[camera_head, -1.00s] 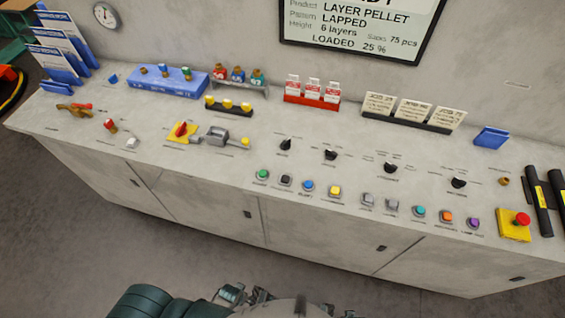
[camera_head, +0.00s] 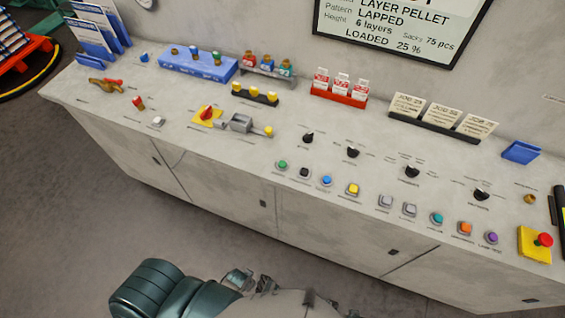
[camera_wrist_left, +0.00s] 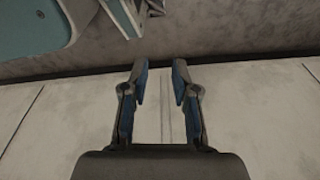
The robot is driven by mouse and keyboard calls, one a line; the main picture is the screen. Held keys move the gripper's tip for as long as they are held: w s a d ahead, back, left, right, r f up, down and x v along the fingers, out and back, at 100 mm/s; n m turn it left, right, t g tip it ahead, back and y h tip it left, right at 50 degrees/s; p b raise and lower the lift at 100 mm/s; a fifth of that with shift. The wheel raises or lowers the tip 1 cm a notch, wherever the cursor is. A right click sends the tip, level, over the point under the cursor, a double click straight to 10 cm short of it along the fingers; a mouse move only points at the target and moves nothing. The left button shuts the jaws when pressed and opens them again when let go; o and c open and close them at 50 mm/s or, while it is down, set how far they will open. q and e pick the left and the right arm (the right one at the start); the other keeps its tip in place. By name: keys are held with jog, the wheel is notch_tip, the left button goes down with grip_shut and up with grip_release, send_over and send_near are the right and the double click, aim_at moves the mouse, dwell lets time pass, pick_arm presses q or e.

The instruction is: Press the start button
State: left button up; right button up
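A row of small push buttons runs along the front of the grey console top (camera_head: 190,140) in the head view. A green button (camera_head: 282,165) is at the row's left end, beside a black one (camera_head: 304,172), a blue one (camera_head: 326,181) and a yellow one (camera_head: 352,189). The labels are too small to read, so I cannot confirm which is start. My left gripper (camera_wrist_left: 160,68) is open and empty in the left wrist view, with pale panels beyond it; no button shows there. My right gripper is not in view.
A red mushroom button (camera_head: 544,240) on a yellow box is at the right. Black knobs (camera_head: 352,152) stand behind the button row. A lever block (camera_head: 240,123) and a red-and-yellow switch (camera_head: 206,115) are to the left. Open floor (camera_head: 60,190) lies in front of the console.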

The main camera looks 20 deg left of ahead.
pick_arm(q)
grip_shut()
jog(key=shift+d, duration=0.1)
dwell(0.9)
